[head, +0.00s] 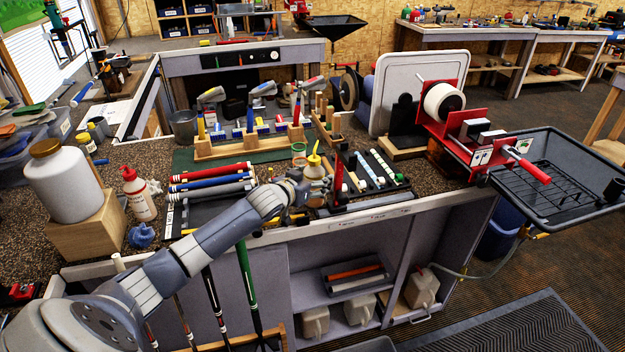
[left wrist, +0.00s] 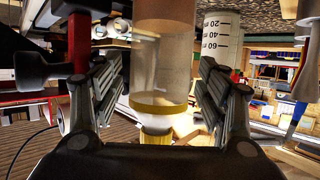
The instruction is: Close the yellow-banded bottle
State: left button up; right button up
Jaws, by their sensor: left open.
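The yellow-banded bottle (left wrist: 160,75) is translucent with a tan section and a yellow band. In the left wrist view it stands between the two fingers of my left gripper (left wrist: 158,92), with a visible gap on either side. In the head view a small bottle with a yellow pointed top (head: 316,165) stands on the bench, just beyond my left gripper (head: 303,190), which partly covers its surroundings. The gripper is open. I cannot tell whether the bottle's top is open or closed. My right gripper is not in view.
A beaker marked in ml (left wrist: 222,42) stands close by the right finger. A green-rimmed container (head: 299,153) is left of the bottle; a red upright tool (head: 338,165) is right of it. A tray of grips (head: 375,172) and a golf club rack (head: 250,140) crowd the bench.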

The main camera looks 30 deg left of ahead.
pick_arm(q)
jog(key=shift+r, duration=0.1)
jog(key=a+b+v, duration=0.1)
jog(key=v, duration=1.1)
jog(key=shift+d+b, duration=0.4)
jog(key=shift+d, duration=0.05)
